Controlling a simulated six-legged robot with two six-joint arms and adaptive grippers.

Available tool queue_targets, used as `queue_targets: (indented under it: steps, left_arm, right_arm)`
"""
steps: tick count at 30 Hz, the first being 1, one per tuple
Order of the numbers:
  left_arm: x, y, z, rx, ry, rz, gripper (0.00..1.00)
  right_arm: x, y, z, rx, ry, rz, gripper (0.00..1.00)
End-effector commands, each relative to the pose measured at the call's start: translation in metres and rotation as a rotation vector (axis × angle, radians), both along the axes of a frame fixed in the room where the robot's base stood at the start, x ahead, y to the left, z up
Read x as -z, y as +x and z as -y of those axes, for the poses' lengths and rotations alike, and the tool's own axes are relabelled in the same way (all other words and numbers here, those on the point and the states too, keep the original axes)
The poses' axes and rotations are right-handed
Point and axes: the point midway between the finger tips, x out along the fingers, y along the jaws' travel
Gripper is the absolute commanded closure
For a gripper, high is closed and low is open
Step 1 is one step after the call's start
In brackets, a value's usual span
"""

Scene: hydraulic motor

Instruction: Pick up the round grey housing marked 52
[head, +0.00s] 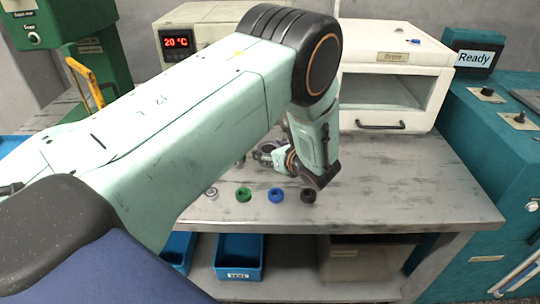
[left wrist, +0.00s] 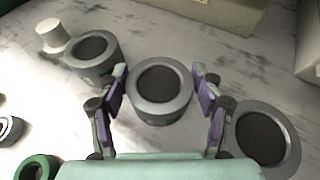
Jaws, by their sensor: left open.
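Three round grey housings with dark round tops show in the left wrist view: a middle one (left wrist: 160,109), one to the left (left wrist: 97,72) and one to the right (left wrist: 289,145). I cannot read a number on any of them, so I cannot tell which is marked 52. My left gripper (left wrist: 160,75) is open, with one finger on each side of the middle housing; whether they touch it is unclear. In the head view my left gripper (head: 268,154) is low over the bench, and my arm hides most of the area around it. My right gripper is not in view.
On the bench (head: 420,195), a green ring (head: 243,201), a blue ring (head: 276,201) and a black ring (head: 308,201) lie near the front edge. A white cylinder (left wrist: 52,38) stands beside the left housing. A cream cabinet (head: 440,80) stands behind; bench space at right is clear.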

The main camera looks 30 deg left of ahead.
Motion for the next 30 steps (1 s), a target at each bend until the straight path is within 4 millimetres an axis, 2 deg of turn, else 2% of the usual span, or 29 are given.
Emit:
queue_targets:
  steps: [1, 6, 14, 30]
  left_arm:
    - [0.005, 0.002, -0.008, -0.005, -0.001, 0.001, 0.34]
    - [0.011, 0.011, -0.024, -0.004, 0.0, 0.001, 0.34]
    - [0.011, 0.012, -0.025, 0.0, 0.0, 0.0, 0.34]
    - [0.012, 0.011, -0.025, -0.001, -0.001, -0.002, 0.78]
  right_arm:
    - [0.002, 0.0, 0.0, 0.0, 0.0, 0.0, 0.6]
    - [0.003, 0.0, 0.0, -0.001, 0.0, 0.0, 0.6]
    - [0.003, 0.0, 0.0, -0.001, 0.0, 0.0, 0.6]
    - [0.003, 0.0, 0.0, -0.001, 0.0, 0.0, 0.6]
